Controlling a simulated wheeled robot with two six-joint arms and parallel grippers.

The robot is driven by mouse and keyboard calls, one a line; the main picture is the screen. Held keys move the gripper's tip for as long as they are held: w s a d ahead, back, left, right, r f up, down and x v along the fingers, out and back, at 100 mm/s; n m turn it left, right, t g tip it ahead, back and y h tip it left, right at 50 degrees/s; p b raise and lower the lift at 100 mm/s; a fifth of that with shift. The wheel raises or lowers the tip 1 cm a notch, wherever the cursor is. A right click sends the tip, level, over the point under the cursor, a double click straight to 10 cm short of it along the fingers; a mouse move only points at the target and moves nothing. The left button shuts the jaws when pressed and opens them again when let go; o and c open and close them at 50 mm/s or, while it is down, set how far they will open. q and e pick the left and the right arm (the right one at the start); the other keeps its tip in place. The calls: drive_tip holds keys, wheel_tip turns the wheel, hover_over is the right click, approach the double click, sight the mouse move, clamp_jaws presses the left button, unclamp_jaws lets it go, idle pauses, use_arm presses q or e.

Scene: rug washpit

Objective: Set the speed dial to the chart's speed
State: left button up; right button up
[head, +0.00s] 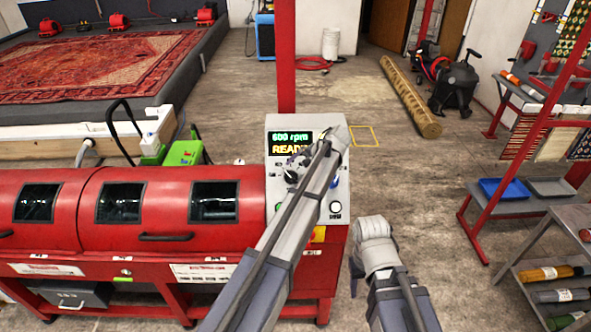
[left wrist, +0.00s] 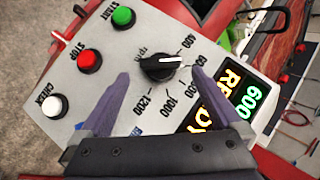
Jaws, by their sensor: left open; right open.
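The speed dial (left wrist: 160,67) is a black knob with a white pointer, on a white panel marked from 400 to 1200 rpm. Its pointer faces right in the left wrist view, near the 600 mark. The display (head: 290,142) reads 600 rpm and READY. My left gripper (left wrist: 161,77) is open, its purple fingers on either side of the dial with visible gaps. In the head view my left gripper (head: 296,168) is over the panel and partly hides the dial. My right gripper (head: 357,268) is low right of the panel, empty, its fingers barely visible. I cannot make out a speed chart.
Green START (left wrist: 122,17), red STOP (left wrist: 89,60) and white CHECK (left wrist: 51,106) buttons sit beside the dial. The red machine drum (head: 150,205) extends left. A metal rack (head: 560,250) with bottles stands right. Open floor lies behind the panel.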

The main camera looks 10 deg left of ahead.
use_arm(q)
drive_tip(key=p+v, duration=0.2)
drive_tip(key=v, duration=0.2)
use_arm(e)
wheel_tip(320, 180, up, 3)
drive_tip(key=shift+r, duration=0.1)
use_arm(q)
drive_tip(key=shift+a, duration=0.1)
drive_tip(key=shift+f, duration=0.1)
drive_tip(key=s+d+f+h+b, duration=0.2)
drive_tip(key=s+d+f+b, duration=0.1)
drive_tip(key=s, duration=0.8)
drive_tip(key=s+d+f+g+h+b, duration=0.1)
drive_tip(key=s+d+f+b, duration=0.3)
drive_tip(key=s, duration=0.8)
drive_tip(key=s+d+f+g+h+b, duration=0.1)
drive_tip(key=s+d+f+h+b, duration=0.1)
drive_tip(key=s+f, duration=0.5)
drive_tip(key=s+d+b, duration=0.1)
drive_tip(key=s+d, duration=0.1)
drive_tip(key=s, duration=0.3)
drive_tip(key=shift+s+d+f+h, duration=0.2)
drive_tip(key=shift+d+f+h, duration=0.1)
drive_tip(key=shift+h, duration=0.1)
use_arm(e)
wheel_tip(320, 180, down, 11)
drive_tip(key=shift+r, duration=0.2)
use_arm(q)
drive_tip(key=shift+c, duration=0.2)
